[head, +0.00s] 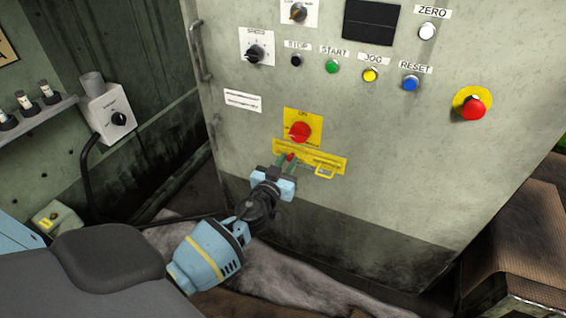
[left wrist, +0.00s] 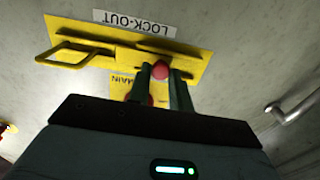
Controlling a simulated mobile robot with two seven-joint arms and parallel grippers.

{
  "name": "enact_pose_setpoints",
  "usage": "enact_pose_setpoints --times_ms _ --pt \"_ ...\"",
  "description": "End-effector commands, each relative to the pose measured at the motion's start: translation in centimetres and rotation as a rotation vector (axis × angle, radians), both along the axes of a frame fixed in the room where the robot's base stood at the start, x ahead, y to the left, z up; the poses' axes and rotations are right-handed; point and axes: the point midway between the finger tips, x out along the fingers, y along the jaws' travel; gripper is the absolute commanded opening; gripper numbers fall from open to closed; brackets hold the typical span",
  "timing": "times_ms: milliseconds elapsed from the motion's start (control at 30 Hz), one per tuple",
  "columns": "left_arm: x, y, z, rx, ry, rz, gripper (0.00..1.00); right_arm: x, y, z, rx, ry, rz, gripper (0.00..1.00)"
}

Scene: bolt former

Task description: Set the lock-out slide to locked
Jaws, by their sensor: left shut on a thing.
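The lock-out slide is a yellow plate (head: 330,157) low on the cabinet front, under a red main switch (head: 300,131) on a yellow square. A yellow loop handle (head: 325,171) sticks out at its right part; in the left wrist view this loop (left wrist: 75,55) is at the left, near the LOCK-OUT label (left wrist: 134,22). My left gripper (head: 287,161) is at the left part of the plate. It is shut on the slide's small red knob (left wrist: 160,70), with one finger on each side. The fingers partly hide the knob and plate. My right gripper is not in view.
Above are push buttons and a red emergency stop (head: 472,106) on yellow. A grab handle (head: 201,50) is on the cabinet's left edge. A grey switch box (head: 108,115) with a cable is at the left. A brown mat-topped block (head: 520,240) stands at the lower right.

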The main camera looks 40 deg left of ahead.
Motion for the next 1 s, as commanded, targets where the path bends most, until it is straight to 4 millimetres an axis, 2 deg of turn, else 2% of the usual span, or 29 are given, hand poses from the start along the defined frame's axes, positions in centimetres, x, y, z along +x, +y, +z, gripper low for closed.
enact_pose_setpoints --times_ms 67,100,267,633,1000 --pt "0.1 -0.5 0.0 -0.003 -0.001 -0.011 0.00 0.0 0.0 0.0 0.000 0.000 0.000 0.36" --pt "0.1 -0.5 0.0 -0.003 -0.001 -0.011 0.22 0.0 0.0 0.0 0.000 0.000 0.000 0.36" --pt "0.0 -0.4 0.0 -0.003 -0.001 -0.010 0.42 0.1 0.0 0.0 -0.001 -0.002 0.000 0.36" --pt "-0.5 -0.4 -0.1 -0.003 0.000 -0.007 0.42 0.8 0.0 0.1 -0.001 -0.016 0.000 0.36" --pt "-5.5 -1.7 -0.1 -0.005 0.001 -0.007 0.42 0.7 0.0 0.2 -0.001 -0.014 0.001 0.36"
